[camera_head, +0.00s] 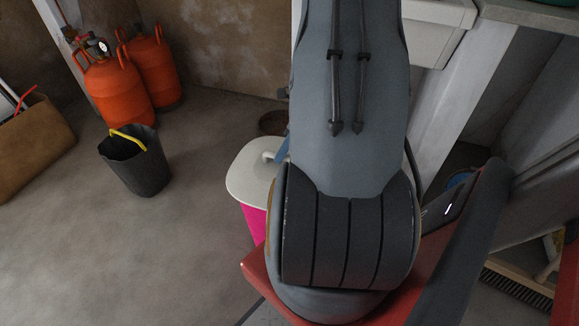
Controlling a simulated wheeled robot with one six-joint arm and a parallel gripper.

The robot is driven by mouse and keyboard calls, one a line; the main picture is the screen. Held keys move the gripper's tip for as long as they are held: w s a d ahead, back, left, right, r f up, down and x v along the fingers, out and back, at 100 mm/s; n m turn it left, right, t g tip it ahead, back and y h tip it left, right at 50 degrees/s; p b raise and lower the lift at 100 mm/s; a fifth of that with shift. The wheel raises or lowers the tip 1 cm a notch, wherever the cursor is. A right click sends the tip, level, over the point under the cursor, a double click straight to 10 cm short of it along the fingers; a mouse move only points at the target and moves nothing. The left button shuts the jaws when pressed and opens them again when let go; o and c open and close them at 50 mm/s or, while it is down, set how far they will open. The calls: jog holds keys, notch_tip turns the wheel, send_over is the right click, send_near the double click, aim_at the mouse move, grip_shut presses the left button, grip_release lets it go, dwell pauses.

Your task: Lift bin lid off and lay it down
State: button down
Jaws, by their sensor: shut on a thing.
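The bin (254,222) is bright pink and stands on the floor just left of my arm. Its pale, rounded lid (247,178) is over the top of the bin, with a raised handle on it. Whether the lid rests on the rim or sits slightly above it, I cannot tell. A small blue part of my gripper (282,150) shows at the lid's handle and is shut on it. My arm hides the rest of the gripper and the right side of the lid and bin.
A black bucket (136,170) with a yellow handle stands on the left. Orange gas cylinders (118,92) stand behind it. A brown pot (273,123) is on the floor beyond the lid. A cardboard box (35,145) is at far left. The floor at front left is clear.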

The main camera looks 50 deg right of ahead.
jog(key=shift+r+p, duration=0.7)
jog(key=shift+r, duration=0.05)
jog(key=shift+r+p, duration=2.4)
jog(key=shift+p, duration=0.05)
